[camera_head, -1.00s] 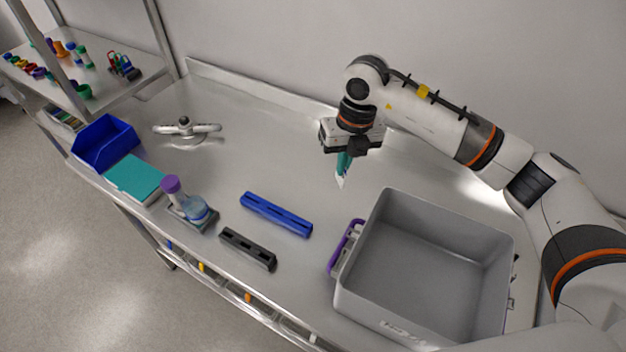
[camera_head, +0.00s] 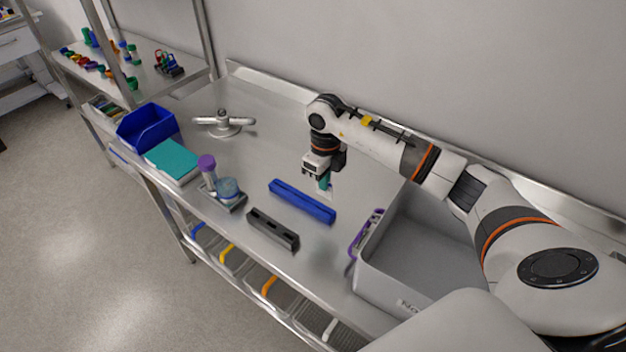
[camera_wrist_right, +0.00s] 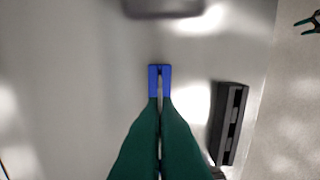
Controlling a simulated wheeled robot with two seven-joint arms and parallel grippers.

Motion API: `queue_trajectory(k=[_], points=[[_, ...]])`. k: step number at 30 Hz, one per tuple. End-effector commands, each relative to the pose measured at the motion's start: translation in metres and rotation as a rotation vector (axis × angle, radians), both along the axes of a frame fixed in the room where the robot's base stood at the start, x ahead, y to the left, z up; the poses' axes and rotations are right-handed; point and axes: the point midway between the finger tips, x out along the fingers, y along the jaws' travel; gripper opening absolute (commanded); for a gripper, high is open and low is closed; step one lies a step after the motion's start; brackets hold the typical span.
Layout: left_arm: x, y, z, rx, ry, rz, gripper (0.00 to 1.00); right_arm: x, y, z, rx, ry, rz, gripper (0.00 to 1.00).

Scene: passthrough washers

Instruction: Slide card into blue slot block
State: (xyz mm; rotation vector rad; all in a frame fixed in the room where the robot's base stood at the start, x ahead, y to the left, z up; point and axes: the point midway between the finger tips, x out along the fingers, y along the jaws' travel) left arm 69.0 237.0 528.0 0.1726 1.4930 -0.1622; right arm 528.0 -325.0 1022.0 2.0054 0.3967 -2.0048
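The blue slot block (camera_head: 302,201) lies on the metal table, left of the grey bin. My right gripper (camera_head: 325,183) points down, above and behind the block's right part, with its green fingers close together. A pale card (camera_head: 331,191) shows below the fingertips, apart from the block in the head view. In the right wrist view the green fingers (camera_wrist_right: 160,110) pinch the thin card, seen edge-on. The end of the blue block (camera_wrist_right: 159,71) shows just beyond them, roughly in line. Exact height over the block cannot be told. My left gripper is not in view.
A black slot block (camera_head: 273,229) lies in front of the blue one. A grey bin (camera_head: 440,262) with a purple handle stands at right. At left are a cup holder (camera_head: 226,196), a teal box (camera_head: 172,160), a blue bin (camera_head: 147,127) and a metal fixture (camera_head: 223,124).

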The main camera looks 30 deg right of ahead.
Motion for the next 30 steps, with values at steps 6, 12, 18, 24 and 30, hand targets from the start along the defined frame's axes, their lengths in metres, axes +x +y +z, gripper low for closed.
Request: queue_trajectory(k=[6, 12, 18, 24, 30], points=[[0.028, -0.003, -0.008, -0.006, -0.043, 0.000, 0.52, 0.000, 0.001, -0.015, 0.002, 0.001, 0.000, 0.00], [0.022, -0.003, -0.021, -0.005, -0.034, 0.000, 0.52, 0.000, 0.001, -0.033, 0.002, 0.000, 0.001, 0.00], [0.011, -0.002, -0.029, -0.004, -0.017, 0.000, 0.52, 0.000, 0.001, -0.046, 0.001, -0.001, 0.000, 0.00], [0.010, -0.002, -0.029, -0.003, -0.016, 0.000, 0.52, 0.000, 0.001, -0.048, 0.001, -0.001, 0.000, 0.00], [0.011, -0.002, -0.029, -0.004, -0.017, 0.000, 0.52, 0.000, 0.001, -0.047, 0.001, -0.001, 0.000, 0.00]])
